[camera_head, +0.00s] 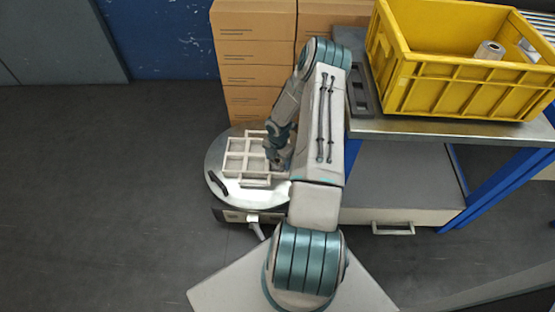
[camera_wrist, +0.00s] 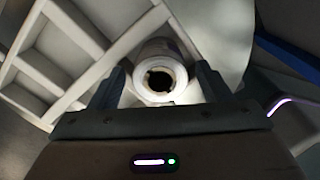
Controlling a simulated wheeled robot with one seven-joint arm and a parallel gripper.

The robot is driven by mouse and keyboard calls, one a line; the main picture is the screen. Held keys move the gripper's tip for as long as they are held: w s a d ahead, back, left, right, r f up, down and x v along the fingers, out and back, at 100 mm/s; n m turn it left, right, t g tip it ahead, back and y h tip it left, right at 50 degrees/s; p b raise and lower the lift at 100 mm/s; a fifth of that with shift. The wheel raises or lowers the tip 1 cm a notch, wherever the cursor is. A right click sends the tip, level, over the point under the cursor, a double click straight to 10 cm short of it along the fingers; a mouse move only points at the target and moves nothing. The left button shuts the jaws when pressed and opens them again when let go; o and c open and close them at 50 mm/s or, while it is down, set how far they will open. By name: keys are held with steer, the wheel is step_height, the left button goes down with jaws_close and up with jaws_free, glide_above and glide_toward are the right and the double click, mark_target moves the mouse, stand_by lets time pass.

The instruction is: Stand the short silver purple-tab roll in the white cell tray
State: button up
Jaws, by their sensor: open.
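The white cell tray (camera_head: 246,153) lies on a round light platform, and its cell walls fill the upper left of the wrist view (camera_wrist: 68,48). A pale roll (camera_wrist: 160,72) with a dark round core hole stands end-on between my fingers in the wrist view, close beside a tray wall; I cannot tell whether it is inside a cell. Its tab colour is not clear. My gripper (camera_wrist: 160,88) is open, with one finger on each side of the roll. In the head view my gripper (camera_head: 277,160) is at the tray's right side, and my arm hides the roll.
A yellow crate (camera_head: 460,92) on a metal-topped bench (camera_head: 440,128) at the right holds another silver roll (camera_head: 489,50). Stacked cardboard boxes (camera_head: 255,55) stand behind the platform (camera_head: 213,165). A dark handle (camera_head: 217,184) is at the platform's left edge. The floor at left is clear.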

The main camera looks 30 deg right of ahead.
steer(key=s+a+r+m+h+p, duration=0.1)
steer(key=a+r+m+p, duration=0.15)
steer(key=r, duration=0.95)
steer(key=s+a+r+m+h+p, duration=0.15)
steer(key=a+r+m, duration=0.25)
steer(key=r, duration=0.7)
steer(key=s+a+r+m+p, duration=0.15)
steer(key=a+r+m, duration=0.25)
steer(key=r, duration=0.8)
steer(key=s+a+r+m+t+y+b, duration=0.1)
steer(key=s+a+r+m+y, duration=0.1)
steer(key=s+a+r+m, duration=0.9)
steer(key=s+a+r, duration=0.1)
steer(key=s+a, duration=0.1)
steer(key=s, duration=0.2)
steer(key=shift+a, duration=0.25)
steer(key=shift+y, duration=0.25)
